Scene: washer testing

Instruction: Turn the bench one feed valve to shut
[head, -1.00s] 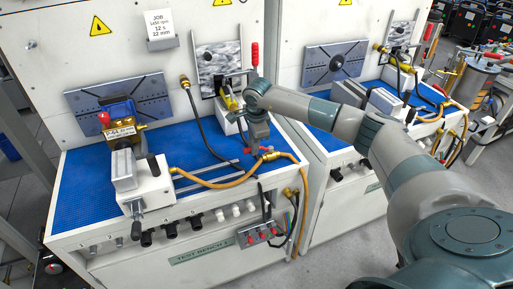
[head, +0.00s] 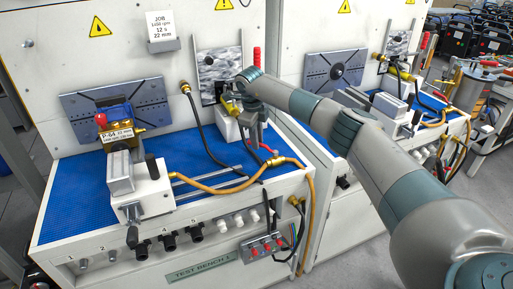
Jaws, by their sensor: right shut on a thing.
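The feed valve of bench one, a brass fitting with a red lever (head: 268,149), sits on the yellow hose at the front right of the blue bench mat. My right gripper (head: 259,143) points down at the valve and is shut on the red lever, of which a short part shows beside the fingers. The fingers and wrist hide the rest of the lever, so its exact angle is hard to tell. My left gripper is not in view.
Test bench one (head: 203,271) carries a clamped brass part with a tag (head: 119,137) at left. A black hose (head: 203,128) hangs behind the valve. An upright red handle (head: 257,57) rises behind my wrist. A second bench stands at right, beyond my arm.

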